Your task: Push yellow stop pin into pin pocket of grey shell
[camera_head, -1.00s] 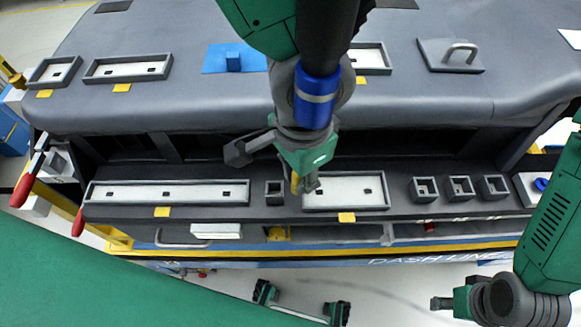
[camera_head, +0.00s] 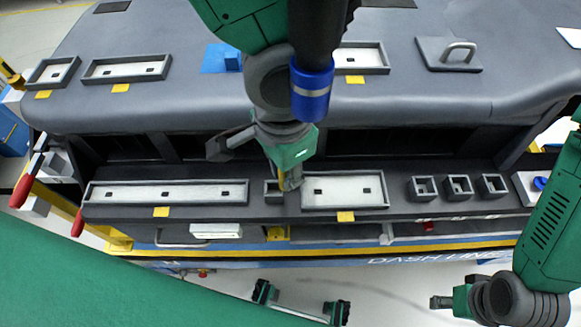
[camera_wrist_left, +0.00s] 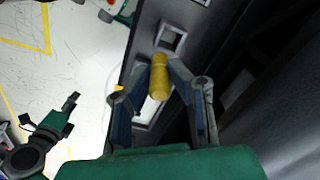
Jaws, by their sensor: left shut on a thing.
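My left gripper (camera_head: 290,184) points down over the front ledge of the grey shell (camera_head: 400,110). It is shut on the yellow stop pin (camera_wrist_left: 159,77), which shows between its fingers in the left wrist view. In the head view the gripper mostly hides the pin. A small square grey pocket (camera_head: 273,192) sits just left of the fingertips; a square pocket also shows ahead of the pin in the left wrist view (camera_wrist_left: 170,39). The pin appears apart from it there, though height is hard to tell. My right gripper (camera_head: 441,302) is low at the right, away from the ledge; its fingers are unclear.
A long white-floored tray (camera_head: 168,193) lies left of the pocket and a shorter one (camera_head: 343,191) lies right. Several small square pockets, one here (camera_head: 423,188), line the ledge further right. The shell's overhang rises behind. A blue plate (camera_head: 218,59) lies on top.

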